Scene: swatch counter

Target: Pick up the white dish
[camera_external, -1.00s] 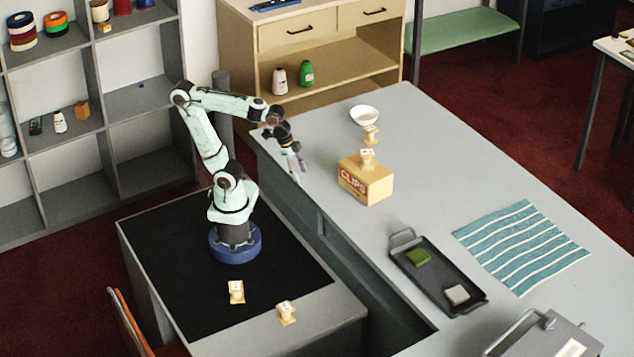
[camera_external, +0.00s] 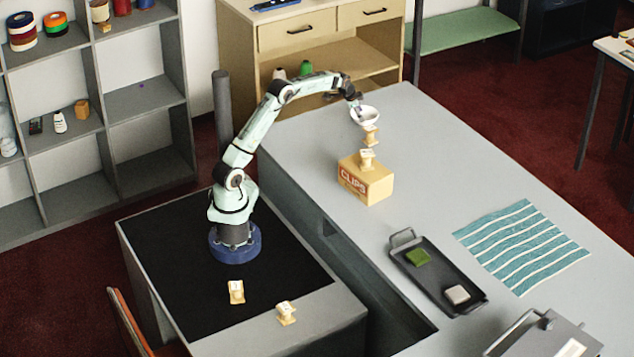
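The white dish (camera_external: 369,116) is a small round bowl at the far end of the grey counter (camera_external: 430,180). It stands just behind a small cream stamp-like block. My gripper (camera_external: 358,107) is at the left rim of the dish, with its fingers pointing down. The fingertips overlap the dish in this view, and I cannot tell whether they touch it. The fingers are too small to show whether they are open or shut.
A tan box marked CLIPS (camera_external: 366,180) with a small block on top stands in front of the dish. A dark tray (camera_external: 441,292) with green and pale pieces and a striped teal cloth (camera_external: 521,246) lie nearer. The counter right of the dish is clear.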

